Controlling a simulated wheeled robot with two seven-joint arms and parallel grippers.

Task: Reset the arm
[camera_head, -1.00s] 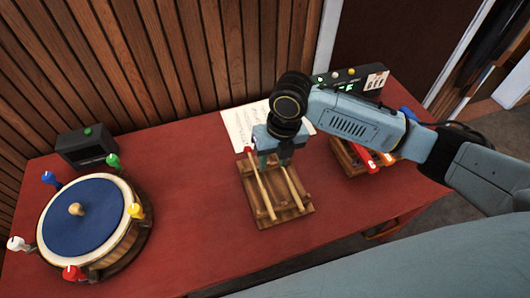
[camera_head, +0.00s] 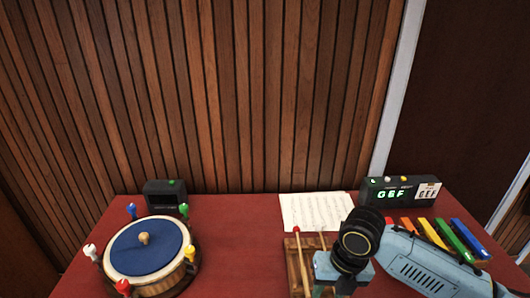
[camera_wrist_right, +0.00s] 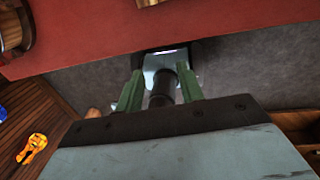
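My right arm comes in from the right in the head view, with its wrist and right gripper (camera_head: 328,288) in front of the wooden rack (camera_head: 293,272) that holds two mallets. The fingertips are mostly cut off by the bottom edge there. In the right wrist view the two green fingers of the right gripper (camera_wrist_right: 160,76) stand apart. Nothing is held between them; a black cylinder and a pale plate show behind the gap. My left gripper is not in view.
A blue-topped drum (camera_head: 130,253) with coloured pegs stands left on the red table (camera_head: 235,225). A small black box (camera_head: 164,194) is behind it. The table between drum and rack is clear.

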